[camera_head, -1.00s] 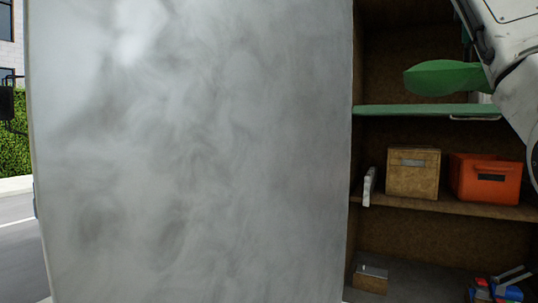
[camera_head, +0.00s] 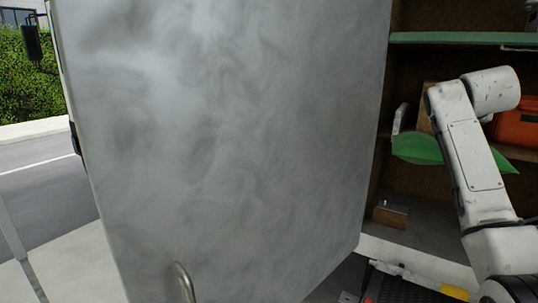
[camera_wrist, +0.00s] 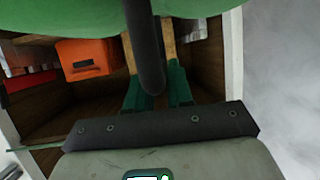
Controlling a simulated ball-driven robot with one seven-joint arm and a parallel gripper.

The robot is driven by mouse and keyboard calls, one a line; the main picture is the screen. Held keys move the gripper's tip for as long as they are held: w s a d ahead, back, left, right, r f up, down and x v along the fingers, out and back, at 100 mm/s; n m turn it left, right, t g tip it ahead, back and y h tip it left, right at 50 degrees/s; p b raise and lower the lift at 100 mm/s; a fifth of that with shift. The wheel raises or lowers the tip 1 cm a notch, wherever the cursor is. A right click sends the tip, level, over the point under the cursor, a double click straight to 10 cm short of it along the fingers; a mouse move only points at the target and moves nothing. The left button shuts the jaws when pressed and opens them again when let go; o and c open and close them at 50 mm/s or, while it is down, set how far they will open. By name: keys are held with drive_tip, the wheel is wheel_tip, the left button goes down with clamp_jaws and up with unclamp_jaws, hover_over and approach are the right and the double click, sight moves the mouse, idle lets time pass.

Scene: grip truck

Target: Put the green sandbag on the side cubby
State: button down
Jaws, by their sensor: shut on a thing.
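The green sandbag (camera_head: 418,148) hangs in front of the middle shelf in the head view, partly hidden by my arm. It fills the top of the wrist view (camera_wrist: 60,18). My gripper (camera_wrist: 157,88) is shut on its dark handle strap, between green fingers; the head view hides the fingers behind my arm. The side cubby is the brown shelved compartment (camera_head: 407,75) at the right, with a green-edged upper shelf (camera_head: 450,38). I cannot tell whether the bag touches a shelf.
A tan box and an orange bin (camera_head: 517,124) stand on the middle shelf; the bin also shows in the wrist view (camera_wrist: 88,60). A small box (camera_head: 390,215) sits on the cubby floor. A large grey panel (camera_head: 225,140) stands left of the opening.

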drive_tip(key=s+a+f+n+y+b, duration=0.1)
drive_tip(key=s+a+f, duration=0.15)
drive_tip(key=f, duration=1.05)
drive_tip(key=s+a+f+n+t+y, duration=0.15)
drive_tip(key=a+f, duration=0.25)
drive_tip(key=f, duration=0.8)
drive_tip(key=s+a+f+n+y+b, duration=0.1)
drive_tip(key=s+a+f, duration=0.25)
drive_tip(key=f, duration=0.95)
drive_tip(key=s+a+f+n+y, duration=0.1)
drive_tip(key=s+a+f, duration=0.7)
drive_tip(key=s, duration=0.5)
drive_tip(key=s+a+f+n+y+b, duration=0.1)
drive_tip(key=s+a+f, duration=0.7)
drive_tip(key=s+f, duration=0.5)
drive_tip(key=shift+s+f, duration=0.15)
drive_tip(key=shift+s, duration=0.55)
drive_tip(key=shift+y, duration=0.25)
